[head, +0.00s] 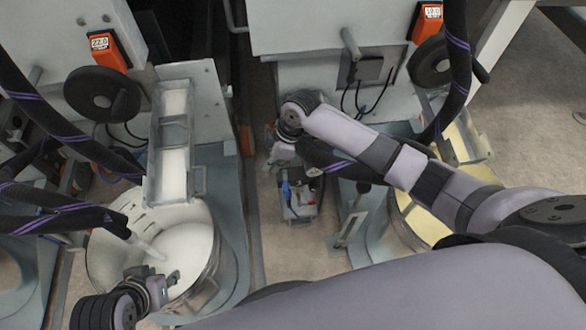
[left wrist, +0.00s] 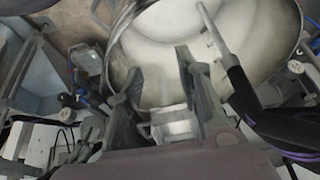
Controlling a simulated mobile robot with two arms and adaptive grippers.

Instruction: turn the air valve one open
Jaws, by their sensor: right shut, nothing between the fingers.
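An air unit with a small blue handle (head: 287,194) stands low between the two machines in the head view; I cannot tell whether this is air valve one or how it is turned. My right gripper (head: 312,172) is shut and empty just above this unit, partly hidden and small. My left gripper (head: 152,275) is over the near side of the left pail. In the left wrist view my left gripper (left wrist: 160,64) has its fingers apart with nothing held. That view also shows small blue valve parts (left wrist: 68,100) beside a round gauge (left wrist: 65,114) at left.
An open pail (head: 212,270) of white liquid stands at left, with a hose nozzle (head: 148,247) in it. A pail of yellow liquid (head: 408,205) stands at right, partly behind my right arm. Black handwheels (head: 102,94) and hanging hoses crowd the machine fronts. A narrow floor strip lies between the machines.

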